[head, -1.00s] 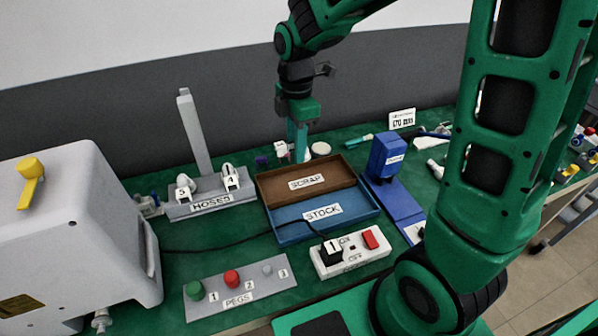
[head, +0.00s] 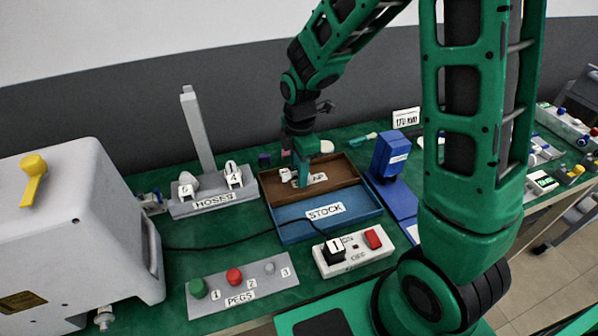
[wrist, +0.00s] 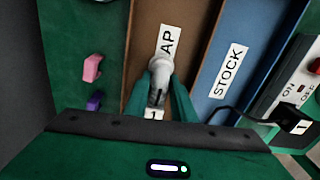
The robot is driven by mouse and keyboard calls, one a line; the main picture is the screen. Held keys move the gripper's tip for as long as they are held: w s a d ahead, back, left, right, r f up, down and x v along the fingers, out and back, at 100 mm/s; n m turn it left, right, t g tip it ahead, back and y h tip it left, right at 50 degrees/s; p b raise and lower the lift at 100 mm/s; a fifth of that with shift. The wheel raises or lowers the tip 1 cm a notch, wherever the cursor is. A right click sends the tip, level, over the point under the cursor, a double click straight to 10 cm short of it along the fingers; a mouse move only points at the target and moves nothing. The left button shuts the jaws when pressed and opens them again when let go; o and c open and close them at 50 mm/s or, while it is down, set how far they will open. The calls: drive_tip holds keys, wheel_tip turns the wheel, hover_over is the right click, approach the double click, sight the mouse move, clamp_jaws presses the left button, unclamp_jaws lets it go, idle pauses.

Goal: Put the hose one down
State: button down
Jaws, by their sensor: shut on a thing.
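My gripper (head: 303,180) is shut on a pale grey hose piece (wrist: 160,70). In the wrist view the piece stands between the two green fingers (wrist: 161,84), with a white tag marked 1 (wrist: 153,114) beside it. In the head view a white bit of it (head: 286,174) shows left of the fingers. Gripper and piece are over the brown SCRAP tray (head: 340,167), low near its left part. Whether the piece touches the tray floor I cannot tell. The grey HOSES rack (head: 212,204) holds pieces tagged 5 (head: 186,189) and 4 (head: 234,180).
The blue STOCK tray (head: 292,232) adjoins the brown one in front and looks empty. A blue device (head: 390,155) stands to the right. A white switch strip (head: 352,255) with a black plug and cable lies in front. Small pink (wrist: 92,68) and purple (wrist: 95,101) blocks lie beside the tray.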

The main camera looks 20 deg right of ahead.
drive_tip(key=shift+f, duration=0.1)
drive_tip(key=c, duration=1.5)
unclamp_jaws()
wheel_tip(320, 180, up, 12)
drive_tip(key=shift+w+r, duration=0.1)
drive_tip(key=shift+w, duration=0.05)
drive_tip(key=shift+d, duration=0.15)
drive_tip(key=s+d+r+m, duration=0.1)
drive_tip(key=s+d+m, duration=0.5)
drive_tip(key=s+m, duration=0.2)
drive_tip(key=s+d+r+m, duration=0.1)
drive_tip(key=s+d+m, duration=0.6)
drive_tip(key=s+m, duration=0.1)
drive_tip(key=s+d+r+m, duration=0.1)
drive_tip(key=s+d+m, duration=0.6)
drive_tip(key=s+m, duration=0.1)
drive_tip(key=shift+s+m, duration=0.4)
drive_tip(key=shift+m, duration=0.2)
